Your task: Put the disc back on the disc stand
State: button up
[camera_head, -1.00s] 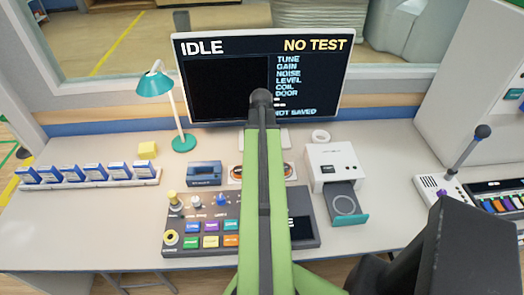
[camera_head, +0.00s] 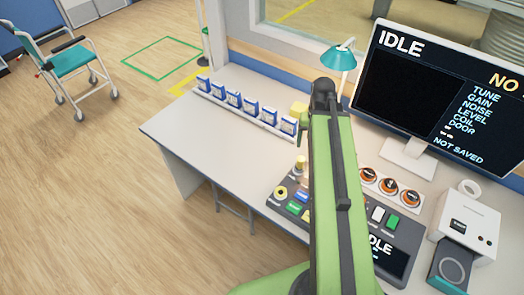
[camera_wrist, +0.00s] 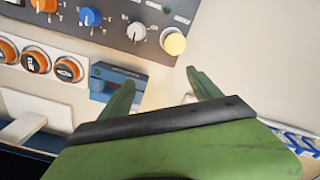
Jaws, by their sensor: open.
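The drive, a white box (camera_head: 468,222) at the right of the desk in the head view, has its dark tray (camera_head: 437,266) out. A grey circular shape (camera_head: 452,270) shows on the tray; I cannot tell whether it is the disc or a recess. I cannot pick out a disc stand for certain. A blue slotted box (camera_wrist: 118,82) stands left of centre in the wrist view, partly behind a finger.
The button console (camera_head: 392,255) has raised knobs, also in the wrist view (camera_wrist: 140,25). Orange dials (camera_head: 388,186) stand below the monitor (camera_head: 435,85). A row of blue-and-white cases (camera_head: 245,108), a teal lamp (camera_head: 340,58) and a white ring (camera_head: 470,188) are on the desk.

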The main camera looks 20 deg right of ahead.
jog(key=w+a+n, duration=0.2)
jog(key=a+n, duration=0.2)
jog(key=a, duration=1.8)
jog(key=shift+w+n, duration=0.15)
jog(key=shift+n, duration=0.15)
